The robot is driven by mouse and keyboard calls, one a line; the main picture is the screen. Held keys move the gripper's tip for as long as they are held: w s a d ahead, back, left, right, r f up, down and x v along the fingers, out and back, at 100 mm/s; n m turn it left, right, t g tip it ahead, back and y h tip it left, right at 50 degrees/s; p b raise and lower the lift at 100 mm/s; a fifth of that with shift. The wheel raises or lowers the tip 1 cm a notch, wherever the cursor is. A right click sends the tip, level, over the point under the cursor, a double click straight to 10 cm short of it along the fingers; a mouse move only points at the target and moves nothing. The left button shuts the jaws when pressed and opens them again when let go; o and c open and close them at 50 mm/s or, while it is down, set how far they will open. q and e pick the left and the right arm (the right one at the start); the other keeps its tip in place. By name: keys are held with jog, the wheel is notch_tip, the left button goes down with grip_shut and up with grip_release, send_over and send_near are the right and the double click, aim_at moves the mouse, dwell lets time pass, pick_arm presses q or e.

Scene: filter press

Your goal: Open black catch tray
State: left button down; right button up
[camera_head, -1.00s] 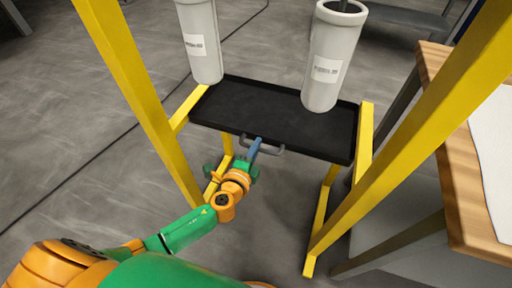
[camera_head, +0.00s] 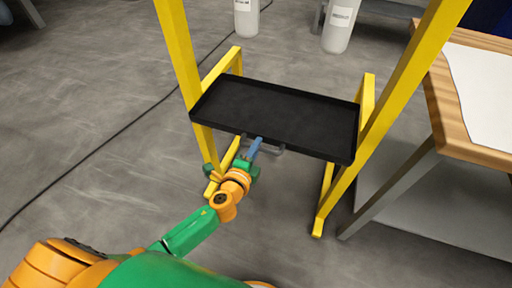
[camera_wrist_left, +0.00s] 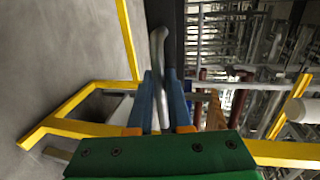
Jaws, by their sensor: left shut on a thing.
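The black catch tray (camera_head: 275,112) is a shallow flat pan with a raised rim between the yellow posts in the head view. It looks empty. A grey bar handle (camera_head: 273,150) is on its near edge. My left gripper (camera_head: 255,146) is shut on this handle, its blue fingers pointing up toward the tray. In the left wrist view the grey handle (camera_wrist_left: 158,62) runs between the two blue fingers (camera_wrist_left: 162,100). The tray's dark edge (camera_wrist_left: 172,25) shows beyond them. My right gripper is not in view.
The yellow frame (camera_head: 178,55) stands on both sides of the tray. Two white cylinders, left (camera_head: 246,18) and right (camera_head: 340,25), show beyond the tray. A wooden table (camera_head: 447,115) is close on the right. The floor at left is open.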

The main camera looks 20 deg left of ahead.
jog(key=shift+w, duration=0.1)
pick_arm(q)
jog(key=c, duration=0.8)
grip_release()
jog(key=shift+c, duration=0.2)
jog(key=v, duration=0.7)
jog(key=shift+p, duration=0.35)
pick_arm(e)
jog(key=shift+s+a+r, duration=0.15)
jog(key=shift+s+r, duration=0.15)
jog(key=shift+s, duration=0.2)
